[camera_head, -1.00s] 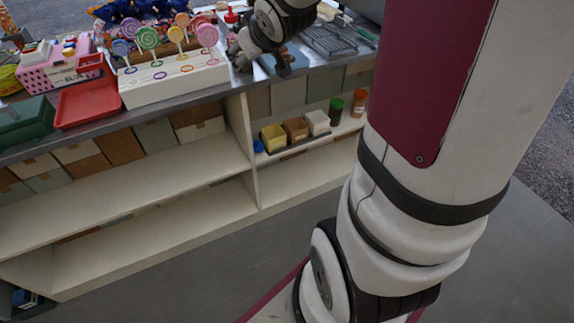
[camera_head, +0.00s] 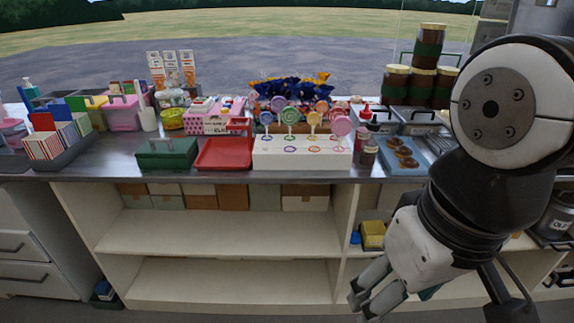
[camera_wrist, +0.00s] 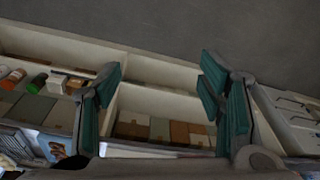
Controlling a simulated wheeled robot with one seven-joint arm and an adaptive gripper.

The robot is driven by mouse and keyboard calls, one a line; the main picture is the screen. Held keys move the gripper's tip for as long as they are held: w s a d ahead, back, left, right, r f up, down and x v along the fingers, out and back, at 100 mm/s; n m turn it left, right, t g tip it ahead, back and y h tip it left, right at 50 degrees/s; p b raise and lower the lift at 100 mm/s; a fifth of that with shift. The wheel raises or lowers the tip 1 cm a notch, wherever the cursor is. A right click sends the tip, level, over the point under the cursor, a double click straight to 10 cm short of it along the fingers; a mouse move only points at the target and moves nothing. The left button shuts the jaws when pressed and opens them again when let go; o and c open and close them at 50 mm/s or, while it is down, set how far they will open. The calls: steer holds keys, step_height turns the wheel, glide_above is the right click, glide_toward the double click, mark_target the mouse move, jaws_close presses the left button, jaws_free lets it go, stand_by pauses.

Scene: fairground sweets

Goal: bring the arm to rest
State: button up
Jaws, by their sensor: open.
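My gripper (camera_head: 366,298) hangs at the lower right in the head view, in front of the counter's open shelves and below the worktop. In the wrist view, my gripper (camera_wrist: 160,95) has its two teal-padded fingers spread wide apart, with nothing between them. Behind the fingers there I see the shelf unit and grey floor. My arm comes in from the right edge of the head view and hides part of the counter's right end.
A white lollipop stand (camera_head: 300,155), a red tray (camera_head: 224,154), a green box (camera_head: 167,153) and a blue tray (camera_head: 398,163) stand on the metal counter (camera_head: 110,155). Stacked brown jars (camera_head: 425,65) stand behind. The shelves (camera_head: 230,285) below hold cartons, with bare boards beneath.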

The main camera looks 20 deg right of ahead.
step_height(320, 180, up, 14)
steer(key=t+p, duration=0.2)
steer(key=p, duration=1)
steer(key=shift+d+f+t, duration=0.25)
steer(key=shift+t, duration=0.05)
